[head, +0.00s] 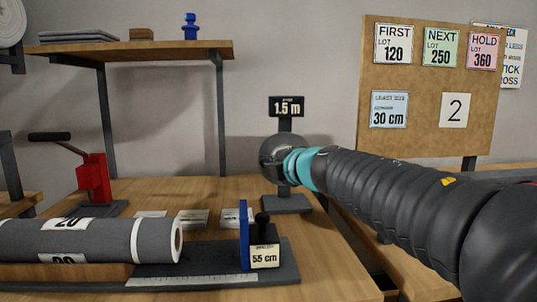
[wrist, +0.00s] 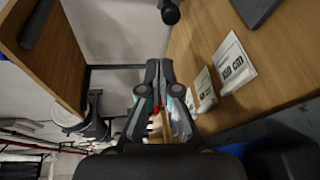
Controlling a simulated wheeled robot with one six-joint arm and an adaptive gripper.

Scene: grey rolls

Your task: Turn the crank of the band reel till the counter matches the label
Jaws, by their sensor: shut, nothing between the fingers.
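My gripper (wrist: 159,66) is shut and empty in the wrist view, its fingertips together. In the head view my wrist covers the middle of a dark stand, and my fingers are hidden. The stand carries a black sign (head: 286,106) reading "1.5 m"; its flat base (head: 287,204) rests on the table. I cannot tell whether a reel or crank sits behind my wrist. A red device (head: 92,180) with a black-gripped handle (head: 50,136) stands at the left, apart from my arm. No turning counter is clearly readable.
A grey roll (head: 85,238) lies on a measuring board with a blue stop (head: 243,235) and a "55 cm" label (head: 265,257). Several white cards lie behind it. A wooden shelf (head: 135,50) stands at the back left, a notice board (head: 425,90) at the right.

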